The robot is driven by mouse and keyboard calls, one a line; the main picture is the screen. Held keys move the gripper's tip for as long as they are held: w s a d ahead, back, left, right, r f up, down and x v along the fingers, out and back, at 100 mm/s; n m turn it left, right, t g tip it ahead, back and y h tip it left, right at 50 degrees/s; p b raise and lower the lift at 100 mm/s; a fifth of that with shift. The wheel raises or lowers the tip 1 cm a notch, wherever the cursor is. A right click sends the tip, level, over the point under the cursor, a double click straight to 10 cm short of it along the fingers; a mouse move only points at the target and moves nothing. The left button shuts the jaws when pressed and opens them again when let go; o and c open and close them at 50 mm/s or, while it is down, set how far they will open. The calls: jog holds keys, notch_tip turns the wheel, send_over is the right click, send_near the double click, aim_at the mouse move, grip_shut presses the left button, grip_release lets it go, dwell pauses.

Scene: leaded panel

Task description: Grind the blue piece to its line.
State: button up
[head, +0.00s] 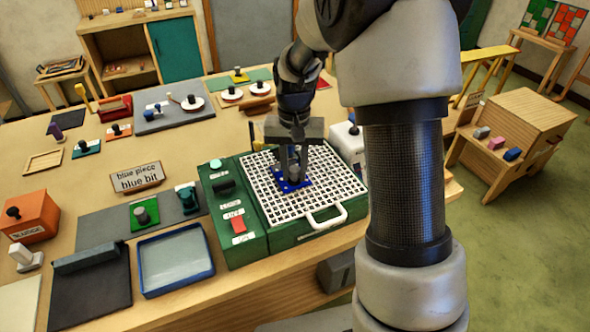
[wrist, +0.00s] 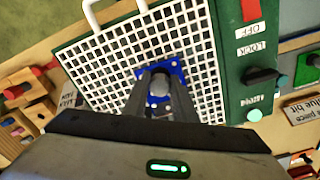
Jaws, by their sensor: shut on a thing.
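The blue piece (head: 291,183) lies on the white grid top of the green grinder (head: 320,187), around the middle of the grid. A grey knob stands up from it, and it also shows in the wrist view (wrist: 175,70). My gripper (head: 290,165) is above it, shut on the knob of the blue piece; in the wrist view the two fingers (wrist: 159,92) are on either side of the knob. The grinder's control strip has a red switch (head: 239,225) and a dark knob (head: 224,187). The line on the blue piece cannot be made out.
A sign reading "blue piece, blue bit" (head: 138,178) stands left of the grinder. A blue-rimmed tray (head: 174,284), a green piece with a knob (head: 144,213) and an orange box (head: 30,217) are also to the left. A white handle (head: 326,218) sits at the grid's front edge.

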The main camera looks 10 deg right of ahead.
jog(key=shift+w+d, duration=0.2)
jog(key=shift+d, duration=0.5)
jog(key=shift+w+d, duration=0.15)
jog(key=shift+d, duration=0.55)
jog(key=shift+w+d, duration=0.15)
jog(key=shift+d, duration=0.55)
jog(key=shift+w+d, duration=0.1)
jog(key=shift+d, duration=0.55)
jog(key=shift+a, duration=0.15)
jog(key=shift+s+a, duration=0.15)
jog(key=shift+a, duration=1.15)
jog(key=shift+a+r, duration=0.1)
jog(key=shift+a, duration=0.05)
